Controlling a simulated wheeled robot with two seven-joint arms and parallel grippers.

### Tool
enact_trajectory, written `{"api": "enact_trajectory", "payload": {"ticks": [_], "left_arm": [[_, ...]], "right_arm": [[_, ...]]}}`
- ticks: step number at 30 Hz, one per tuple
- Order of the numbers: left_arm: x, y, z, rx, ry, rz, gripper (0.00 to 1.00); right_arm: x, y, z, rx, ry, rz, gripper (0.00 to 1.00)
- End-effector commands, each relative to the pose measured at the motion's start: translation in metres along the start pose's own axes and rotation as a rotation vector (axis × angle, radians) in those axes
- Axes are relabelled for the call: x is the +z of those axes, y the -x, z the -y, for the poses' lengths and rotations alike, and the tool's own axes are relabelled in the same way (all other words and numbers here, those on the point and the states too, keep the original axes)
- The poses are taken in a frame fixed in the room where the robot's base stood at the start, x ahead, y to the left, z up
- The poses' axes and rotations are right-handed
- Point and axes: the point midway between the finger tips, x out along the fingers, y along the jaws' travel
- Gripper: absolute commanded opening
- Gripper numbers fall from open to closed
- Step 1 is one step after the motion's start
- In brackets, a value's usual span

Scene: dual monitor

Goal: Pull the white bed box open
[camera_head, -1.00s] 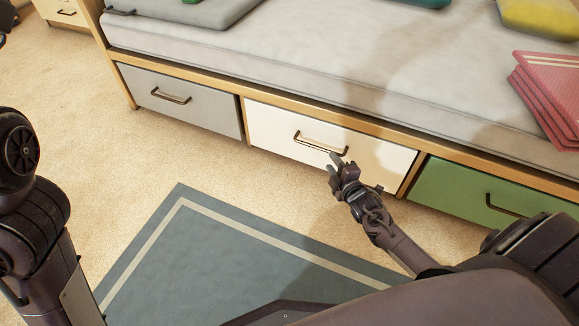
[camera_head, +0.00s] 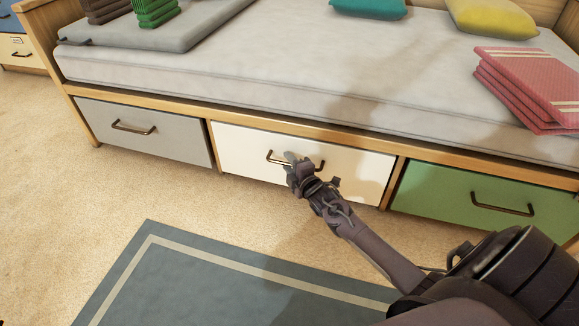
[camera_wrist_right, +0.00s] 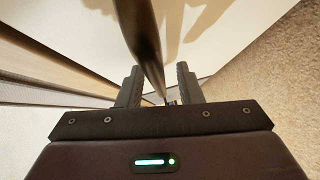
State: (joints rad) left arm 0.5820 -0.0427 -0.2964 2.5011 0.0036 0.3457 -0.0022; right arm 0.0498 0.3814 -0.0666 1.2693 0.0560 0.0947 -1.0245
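The white bed box (camera_head: 235,150) is the middle drawer under the bed in the head view, and its front looks flush with the bed frame. In the right wrist view the handle bar (camera_wrist_right: 143,40) runs between the two spread fingers of my right gripper (camera_wrist_right: 158,68), with a gap to each finger. The white front (camera_wrist_right: 90,30) lies just beyond the fingers. My left gripper is out of view.
A grey drawer (camera_head: 150,145) is on the left and a green drawer (camera_head: 440,190) on the right. The mattress (camera_head: 250,75) above holds folded red cloths (camera_head: 520,85) and cushions. A blue-grey rug (camera_head: 220,290) lies on open carpet in front.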

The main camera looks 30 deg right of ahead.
Motion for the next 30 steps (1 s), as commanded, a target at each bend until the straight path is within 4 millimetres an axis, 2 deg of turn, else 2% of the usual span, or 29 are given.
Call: {"api": "enact_trajectory", "payload": {"ticks": [4,11,23,30], "left_arm": [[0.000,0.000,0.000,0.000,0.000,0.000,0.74],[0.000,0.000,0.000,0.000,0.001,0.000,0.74],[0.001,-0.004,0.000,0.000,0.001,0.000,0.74],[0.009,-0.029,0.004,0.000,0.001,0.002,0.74]], "right_arm": [[0.000,0.000,0.000,0.000,0.000,0.000,0.30],[0.000,0.000,0.000,0.000,-0.001,0.000,0.00],[-0.003,0.003,-0.001,-0.001,-0.001,-0.001,0.00],[-0.022,0.022,0.001,-0.005,-0.003,-0.002,0.00]]}}
